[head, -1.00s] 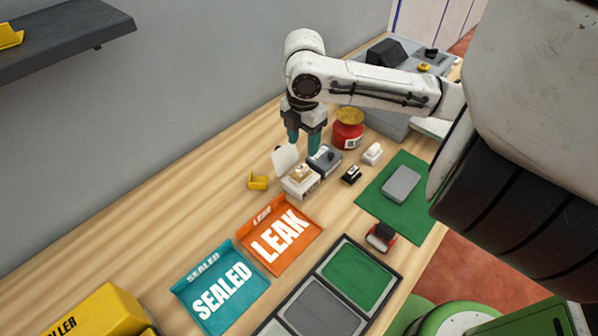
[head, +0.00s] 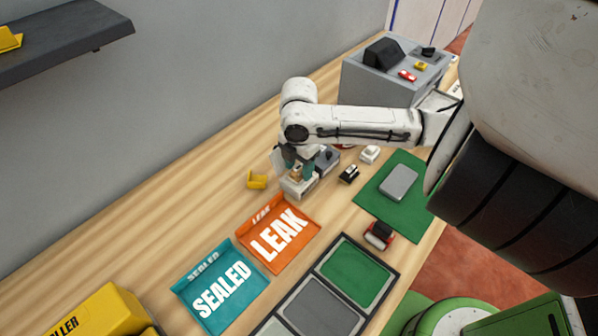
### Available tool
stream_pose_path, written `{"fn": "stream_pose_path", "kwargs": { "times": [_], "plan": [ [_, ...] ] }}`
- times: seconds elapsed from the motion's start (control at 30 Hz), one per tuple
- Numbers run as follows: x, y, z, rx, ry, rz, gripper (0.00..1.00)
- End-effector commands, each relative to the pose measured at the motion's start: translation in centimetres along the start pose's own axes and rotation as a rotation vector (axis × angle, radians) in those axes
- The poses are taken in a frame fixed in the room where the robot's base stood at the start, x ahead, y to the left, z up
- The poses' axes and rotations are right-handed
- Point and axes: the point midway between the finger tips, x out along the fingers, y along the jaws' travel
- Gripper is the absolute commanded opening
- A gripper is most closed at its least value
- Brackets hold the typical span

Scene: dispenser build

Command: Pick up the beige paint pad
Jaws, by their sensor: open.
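The beige paint pad (head: 296,174) is a small block on top of a whitish open-lidded box (head: 299,188) near the middle of the bench. My gripper (head: 301,168) has teal fingers and points down right over this box. Its fingers are apart, with the beige pad showing between and just in front of them. The gripper partly hides the pad and the raised lid. I cannot tell whether the fingers touch the pad.
A dark grey box (head: 328,157) stands close behind the whitish box. Orange LEAK (head: 279,238) and teal SEALED (head: 219,292) trays are in front.

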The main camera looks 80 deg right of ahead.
Motion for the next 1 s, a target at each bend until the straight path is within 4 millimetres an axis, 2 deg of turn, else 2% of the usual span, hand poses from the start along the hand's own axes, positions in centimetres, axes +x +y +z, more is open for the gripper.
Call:
{"fn": "stream_pose_path", "kwargs": {
  "times": [0.07, 0.6, 1.0],
  "plan": [
    [-0.01, -0.01, 0.01, 0.0, 0.0, 0.0, 0.53],
    [-0.04, -0.01, 0.02, 0.001, 0.0, -0.001, 0.01],
    [-0.66, 0.01, 0.06, 0.001, -0.001, -0.001, 0.0]
  ]
}}
